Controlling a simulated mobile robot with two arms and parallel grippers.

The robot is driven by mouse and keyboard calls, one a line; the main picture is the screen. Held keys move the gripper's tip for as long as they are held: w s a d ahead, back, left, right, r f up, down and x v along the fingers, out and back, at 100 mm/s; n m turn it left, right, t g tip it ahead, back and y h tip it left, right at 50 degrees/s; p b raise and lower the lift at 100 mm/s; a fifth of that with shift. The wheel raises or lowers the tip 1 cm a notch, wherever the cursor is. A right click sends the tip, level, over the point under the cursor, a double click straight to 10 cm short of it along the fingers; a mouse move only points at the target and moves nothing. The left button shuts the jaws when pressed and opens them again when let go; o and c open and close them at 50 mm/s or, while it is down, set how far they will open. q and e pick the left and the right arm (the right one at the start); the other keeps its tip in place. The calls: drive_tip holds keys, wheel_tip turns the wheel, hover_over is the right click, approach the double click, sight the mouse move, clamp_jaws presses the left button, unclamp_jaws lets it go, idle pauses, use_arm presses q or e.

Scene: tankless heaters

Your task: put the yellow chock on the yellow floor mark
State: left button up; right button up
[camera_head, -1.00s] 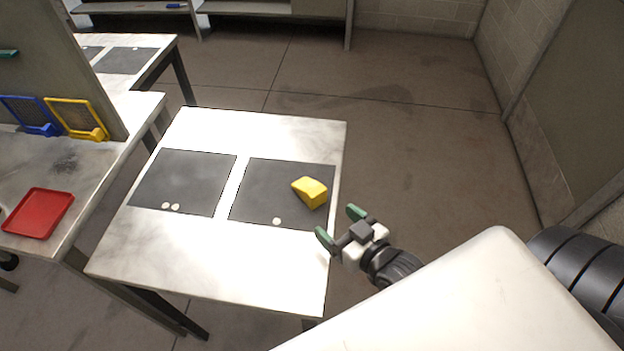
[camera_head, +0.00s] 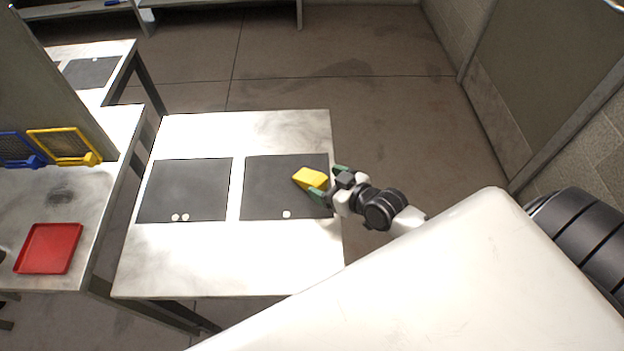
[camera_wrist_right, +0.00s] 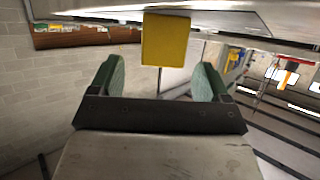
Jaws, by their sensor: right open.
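The yellow chock (camera_head: 309,178) lies on the right dark mat (camera_head: 268,188) of the white table, near the mat's right edge. My right gripper (camera_head: 329,182) is open at the chock's right side, its green fingertips pointing at it. In the right wrist view the chock (camera_wrist_right: 165,40) shows ahead, between the lines of the two open green fingers (camera_wrist_right: 163,78), and the space directly between the fingers looks empty. My left gripper is not in view. I see no yellow floor mark in these frames.
The left mat (camera_head: 185,190) carries two small white discs, the right mat one (camera_head: 286,214). A side table with a red tray (camera_head: 49,248) and blue and yellow mesh holders (camera_head: 66,146) stands at left. Bare floor (camera_head: 400,130) lies behind and right of the table.

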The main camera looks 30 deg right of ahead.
sight(313, 177)
drive_tip(key=shift+w+a+f, duration=0.15)
drive_tip(key=shift+w+a, duration=0.05)
drive_tip(key=shift+w, duration=0.15)
drive_tip(key=x, duration=0.4)
drive_tip(key=shift+a+f+p, duration=0.1)
drive_tip(key=shift+f+p, duration=0.2)
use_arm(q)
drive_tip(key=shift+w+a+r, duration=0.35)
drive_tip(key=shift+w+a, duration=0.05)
use_arm(e)
drive_tip(key=c, duration=1.1)
drive_tip(key=shift+r, duration=0.15)
wheel_tip(313, 177, up, 4)
drive_tip(key=shift+r, duration=0.1)
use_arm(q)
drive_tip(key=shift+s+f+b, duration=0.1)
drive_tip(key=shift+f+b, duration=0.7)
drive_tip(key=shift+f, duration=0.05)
use_arm(e)
drive_tip(key=s+d+r, duration=0.2)
drive_tip(key=d, duration=0.1)
drive_tip(key=s+d+r, duration=0.2)
drive_tip(key=d, duration=0.1)
drive_tip(key=s+d+r, duration=0.2)
drive_tip(key=d, duration=0.1)
drive_tip(key=shift+s+d+r, duration=0.2)
drive_tip(key=shift+d+r, duration=0.1)
drive_tip(key=shift+d, duration=0.1)
